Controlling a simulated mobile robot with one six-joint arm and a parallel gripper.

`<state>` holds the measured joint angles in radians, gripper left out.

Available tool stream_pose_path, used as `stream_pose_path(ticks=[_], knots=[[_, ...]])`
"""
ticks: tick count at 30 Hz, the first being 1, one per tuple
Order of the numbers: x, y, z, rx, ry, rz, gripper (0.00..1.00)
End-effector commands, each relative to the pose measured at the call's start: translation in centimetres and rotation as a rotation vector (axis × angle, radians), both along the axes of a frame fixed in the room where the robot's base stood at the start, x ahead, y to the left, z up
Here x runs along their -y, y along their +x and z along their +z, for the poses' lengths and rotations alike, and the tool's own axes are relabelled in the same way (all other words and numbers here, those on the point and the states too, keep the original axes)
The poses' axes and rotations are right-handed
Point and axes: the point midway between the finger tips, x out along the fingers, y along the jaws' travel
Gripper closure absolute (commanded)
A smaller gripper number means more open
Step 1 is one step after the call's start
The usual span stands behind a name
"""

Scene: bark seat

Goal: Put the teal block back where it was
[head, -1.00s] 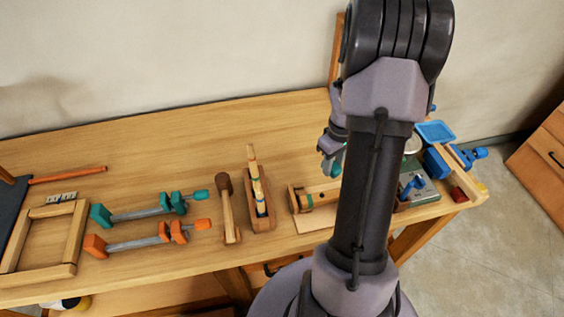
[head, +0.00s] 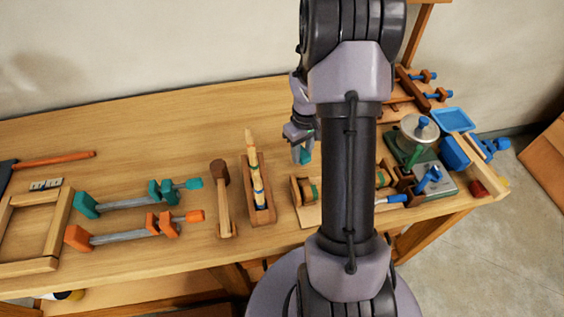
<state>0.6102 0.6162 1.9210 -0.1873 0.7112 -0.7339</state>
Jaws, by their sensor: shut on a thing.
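The teal block (head: 306,154) shows as a small teal patch at the tips of my gripper (head: 302,152). My gripper is shut on it, with the jaws pointing down over the workbench (head: 180,130), behind the wooden vise-like piece (head: 308,190). My arm hides part of the gripper and the bench to its right. I cannot tell the exact gap between block and bench top.
A wooden box with brushes (head: 262,205), a mallet (head: 222,195), a teal clamp (head: 140,200) and an orange clamp (head: 135,230) lie left of my arm. A green machine (head: 412,145) and blue tray (head: 455,119) stand right. The back-left bench top is clear.

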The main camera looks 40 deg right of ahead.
Motion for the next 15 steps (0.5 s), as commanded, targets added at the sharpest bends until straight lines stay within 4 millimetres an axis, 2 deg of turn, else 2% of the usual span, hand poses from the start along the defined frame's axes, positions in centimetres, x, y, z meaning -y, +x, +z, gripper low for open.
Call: stream_pose_path(ticks=[3, 10, 13, 15], knots=[[-2.2, 2.3, -0.6, 0.0, 0.0, 0.003, 1.0], [-4.3, 4.4, -0.7, 0.0, 0.0, 0.001, 1.0], [-4.2, 4.3, -3.4, -0.002, 0.001, -0.001, 1.0], [-4.2, 4.3, -4.4, -0.002, 0.001, -0.001, 1.0]])
